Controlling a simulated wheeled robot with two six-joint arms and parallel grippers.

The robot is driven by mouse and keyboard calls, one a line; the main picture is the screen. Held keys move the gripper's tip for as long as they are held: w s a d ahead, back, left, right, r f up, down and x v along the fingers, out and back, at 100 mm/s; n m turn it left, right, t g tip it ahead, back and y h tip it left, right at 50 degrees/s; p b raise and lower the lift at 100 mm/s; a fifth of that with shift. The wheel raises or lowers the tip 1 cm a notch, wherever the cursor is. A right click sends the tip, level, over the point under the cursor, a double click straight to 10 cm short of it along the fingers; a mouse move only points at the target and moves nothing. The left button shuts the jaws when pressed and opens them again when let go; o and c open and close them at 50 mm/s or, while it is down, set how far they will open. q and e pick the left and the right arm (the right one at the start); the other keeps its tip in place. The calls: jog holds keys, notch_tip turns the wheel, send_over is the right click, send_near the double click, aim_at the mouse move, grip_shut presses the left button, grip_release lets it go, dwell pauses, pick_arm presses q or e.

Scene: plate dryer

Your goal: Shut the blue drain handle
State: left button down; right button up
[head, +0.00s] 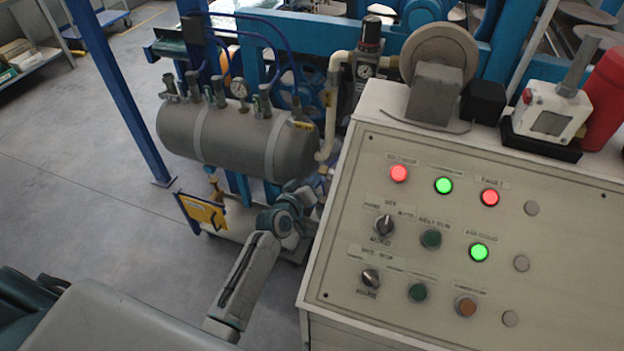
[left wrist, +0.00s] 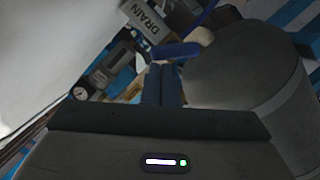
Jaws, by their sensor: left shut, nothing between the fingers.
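The blue drain handle (left wrist: 176,50) shows in the left wrist view as a short blue bar lying nearly level across the picture, below a grey tag marked DRAIN (left wrist: 147,18). My left gripper (left wrist: 165,68) is shut and empty, its fingertips just below the handle in that picture. I cannot tell if they touch it. In the head view my left gripper (head: 316,189) is at the end of my arm, beneath the right end of the grey tank (head: 230,138). The handle cannot be made out there. My right gripper is not in view.
A cream control panel (head: 450,240) with lit lamps stands close to the right of my left arm. A pressure gauge (left wrist: 81,93) is at the left in the wrist view. The floor (head: 90,180) at left is clear.

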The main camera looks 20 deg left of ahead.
pick_arm(q)
jog(key=shift+d+r+m+g+y+p, duration=0.1)
jog(key=shift+d+m+y+p, duration=0.2)
jog(key=shift+m+p, duration=0.35)
jog(key=shift+d+f+m+g+y+p, duration=0.1)
jog(key=shift+d+m+y+p, duration=0.3)
jog(key=shift+m, duration=0.4)
jog(key=shift+d+r+m+g+y+p, duration=0.1)
jog(key=shift+m+y+p, duration=0.1)
jog(key=shift+m+p, duration=0.5)
jog(key=shift+d, duration=0.3)
jog(key=shift+f, duration=0.2)
dwell(0.9)
dwell(0.4)
